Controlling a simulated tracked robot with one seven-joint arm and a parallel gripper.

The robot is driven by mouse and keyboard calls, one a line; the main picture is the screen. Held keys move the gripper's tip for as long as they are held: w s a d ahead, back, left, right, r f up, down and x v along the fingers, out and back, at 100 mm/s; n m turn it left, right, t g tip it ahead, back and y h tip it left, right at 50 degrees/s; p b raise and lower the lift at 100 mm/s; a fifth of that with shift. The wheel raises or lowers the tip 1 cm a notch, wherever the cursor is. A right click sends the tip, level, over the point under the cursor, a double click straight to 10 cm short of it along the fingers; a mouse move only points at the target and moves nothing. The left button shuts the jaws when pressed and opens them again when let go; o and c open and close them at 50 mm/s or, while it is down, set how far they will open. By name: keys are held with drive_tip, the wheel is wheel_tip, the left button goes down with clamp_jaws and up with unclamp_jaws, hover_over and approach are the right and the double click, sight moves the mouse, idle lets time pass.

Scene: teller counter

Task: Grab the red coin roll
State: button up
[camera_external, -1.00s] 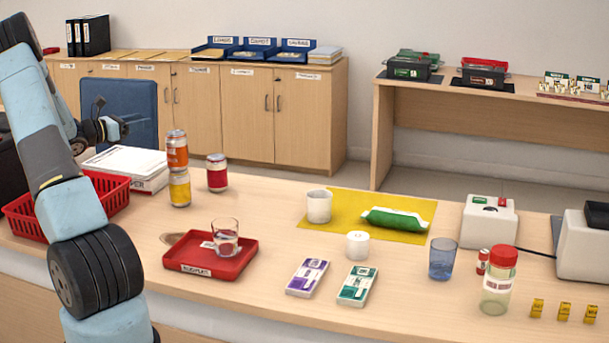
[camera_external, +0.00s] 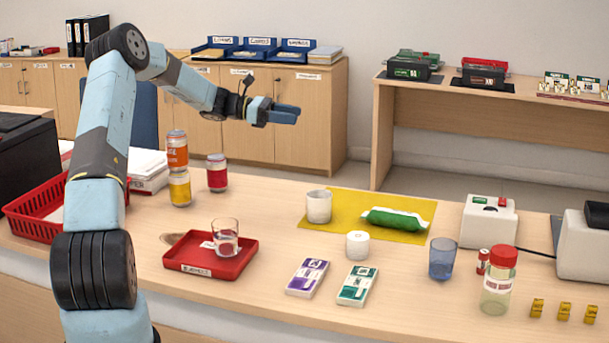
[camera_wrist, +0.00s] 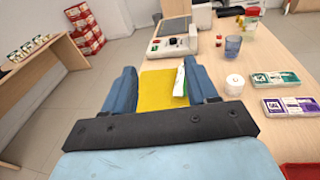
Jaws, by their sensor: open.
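The red coin roll (camera_external: 483,261) is a small upright cylinder with a pale band. It stands at the right of the counter, between the blue glass (camera_external: 442,258) and the red-lidded jar (camera_external: 497,280), close beside the jar. My gripper (camera_external: 291,113) is open and empty, raised above the far side of the counter, well left of the roll. In the wrist view my gripper (camera_wrist: 161,80) has its two blue fingers spread over the yellow mat.
The yellow mat (camera_external: 335,204) holds a green packet (camera_external: 395,219) and a white mug (camera_external: 319,206). A white box (camera_external: 488,223) stands behind the roll. The red tray (camera_external: 212,268) with a glass, cans and bill bundles (camera_external: 308,277) lie further left.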

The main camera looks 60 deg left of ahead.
sight(481, 250)
drive_tip(key=w+d+f+m+g+h, duration=0.1)
drive_tip(key=w+d+m+g, duration=0.25)
drive_tip(key=w+d, duration=0.8)
drive_tip(key=w+d+m+g+h, duration=0.15)
drive_tip(key=w+d+g, duration=0.35)
drive_tip(key=d, duration=1.1)
drive_tip(key=w+d+f+m+g+h, duration=0.1)
drive_tip(key=w+d+m+g, duration=0.15)
drive_tip(key=w+d, duration=0.85)
drive_tip(key=s+d+f, duration=0.2)
drive_tip(key=d+f, duration=0.1)
drive_tip(key=f, duration=1.4)
drive_tip(key=shift+m+y, duration=0.25)
drive_tip(key=shift+m, duration=0.1)
drive_tip(key=x, duration=0.7)
drive_tip(key=shift+w+d+f, duration=0.2)
drive_tip(key=shift+d+f, duration=0.05)
drive_tip(key=shift+d, duration=0.05)
drive_tip(key=shift+x, duration=2.9)
drive_tip(key=shift+w+a+f, duration=0.15)
drive_tip(key=shift+w+f, duration=0.05)
drive_tip(key=shift+c, duration=0.2)
clamp_jaws()
